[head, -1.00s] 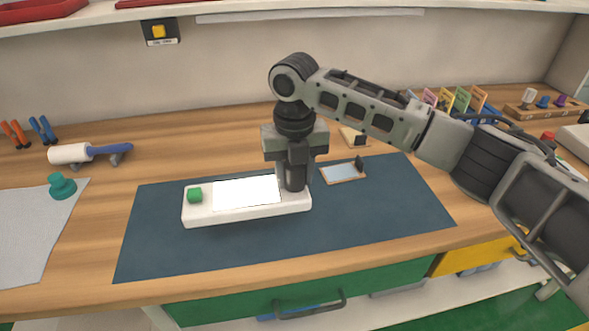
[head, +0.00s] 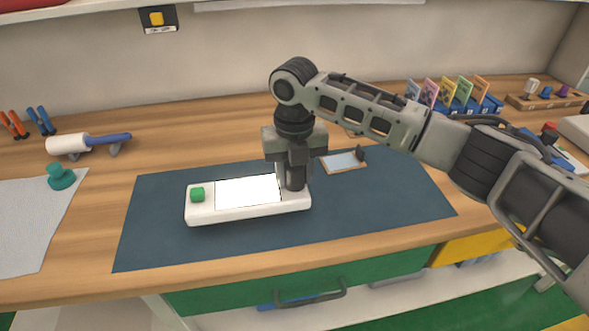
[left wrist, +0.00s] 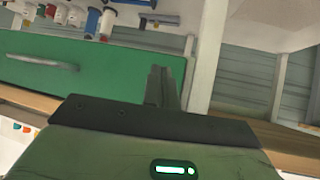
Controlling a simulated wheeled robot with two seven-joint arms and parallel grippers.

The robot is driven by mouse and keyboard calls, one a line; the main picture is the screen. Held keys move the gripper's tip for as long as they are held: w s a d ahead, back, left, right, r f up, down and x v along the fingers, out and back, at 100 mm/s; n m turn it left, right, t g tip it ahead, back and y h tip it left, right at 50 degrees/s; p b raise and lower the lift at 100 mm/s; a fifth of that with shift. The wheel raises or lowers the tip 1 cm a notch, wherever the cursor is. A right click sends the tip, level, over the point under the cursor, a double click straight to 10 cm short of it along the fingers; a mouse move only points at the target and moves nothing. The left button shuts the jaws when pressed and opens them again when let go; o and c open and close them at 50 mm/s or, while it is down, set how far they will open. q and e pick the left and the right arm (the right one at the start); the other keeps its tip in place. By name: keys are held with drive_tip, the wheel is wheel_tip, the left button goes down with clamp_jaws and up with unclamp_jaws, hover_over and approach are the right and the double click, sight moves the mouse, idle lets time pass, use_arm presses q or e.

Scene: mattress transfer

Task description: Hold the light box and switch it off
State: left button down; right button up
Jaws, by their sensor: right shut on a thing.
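The light box (head: 235,211) is a long white box lying on the dark blue mat (head: 380,207) in the head view. It has a green button (head: 197,194) at its left end and a bright white, lit panel (head: 248,191) in its middle. My right gripper (head: 294,182) points down and is shut on the right end of the box; its fingertips are partly hidden. My left gripper (left wrist: 165,88) shows only in the left wrist view, with its fingers close together and nothing seen between them. It is away from the box.
A small framed plate (head: 342,162) lies on the mat behind the box. A white roller with a blue handle (head: 90,144), a teal stamp (head: 60,177) and a grey cloth (head: 35,225) are at the left. Card holders (head: 455,100) stand at the back right. The mat's front is clear.

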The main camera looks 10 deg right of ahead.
drive_tip(key=shift+f+b, duration=0.45)
drive_tip(key=shift+f, duration=0.9)
idle(1.8)
